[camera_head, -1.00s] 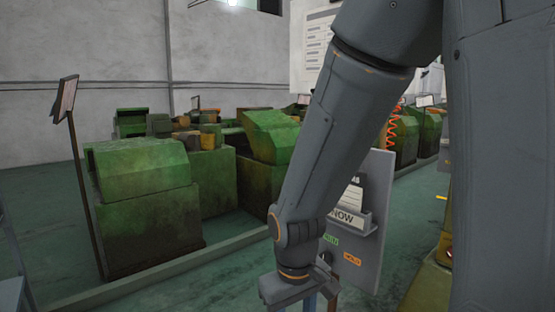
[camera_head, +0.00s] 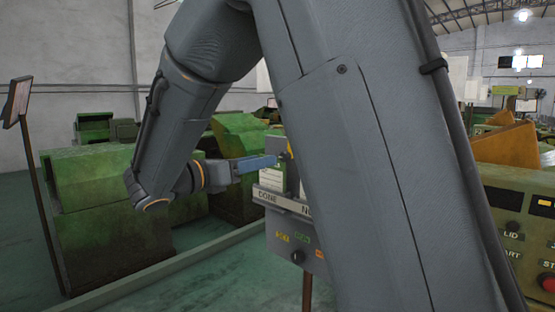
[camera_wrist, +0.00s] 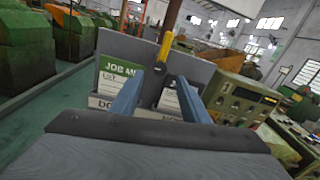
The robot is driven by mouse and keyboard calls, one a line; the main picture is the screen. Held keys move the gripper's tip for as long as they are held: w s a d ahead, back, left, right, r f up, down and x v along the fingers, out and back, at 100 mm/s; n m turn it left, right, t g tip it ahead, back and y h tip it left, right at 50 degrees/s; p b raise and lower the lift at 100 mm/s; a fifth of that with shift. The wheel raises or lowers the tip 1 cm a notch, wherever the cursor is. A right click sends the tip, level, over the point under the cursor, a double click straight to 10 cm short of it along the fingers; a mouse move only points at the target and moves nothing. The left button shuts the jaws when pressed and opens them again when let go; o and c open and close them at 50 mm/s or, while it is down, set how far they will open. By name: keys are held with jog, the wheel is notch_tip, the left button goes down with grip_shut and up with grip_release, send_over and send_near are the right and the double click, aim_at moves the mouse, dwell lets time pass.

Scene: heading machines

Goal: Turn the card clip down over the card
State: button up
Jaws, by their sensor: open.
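The yellow card clip (camera_wrist: 167,45) sticks up at the top of the grey board in the wrist view, ahead of and between my fingertips. A small yellow part of it (camera_head: 290,148) shows in the head view. A green-topped job card (camera_wrist: 118,78) stands in the left pocket, labelled DONE. A paler card (camera_wrist: 170,98) stands in the right pocket, partly behind my right finger. My gripper (camera_wrist: 161,75) is open, with its two blue fingers pointing at the board. In the head view my gripper (camera_head: 274,160) is beside the green-topped card; contact with the clip cannot be told.
The grey board (camera_head: 285,245) stands on a post, with coloured tags and a knob below its pockets. Green machines (camera_head: 105,200) stand behind a low kerb at left. A control panel (camera_head: 515,220) is at right. My arm hides the board's right part in the head view.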

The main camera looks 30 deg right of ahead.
aim_at(282, 157)
jog(key=p+x, duration=0.2)
jog(key=x, duration=0.5)
jog(key=shift+s+d+f, duration=0.1)
grip_shut()
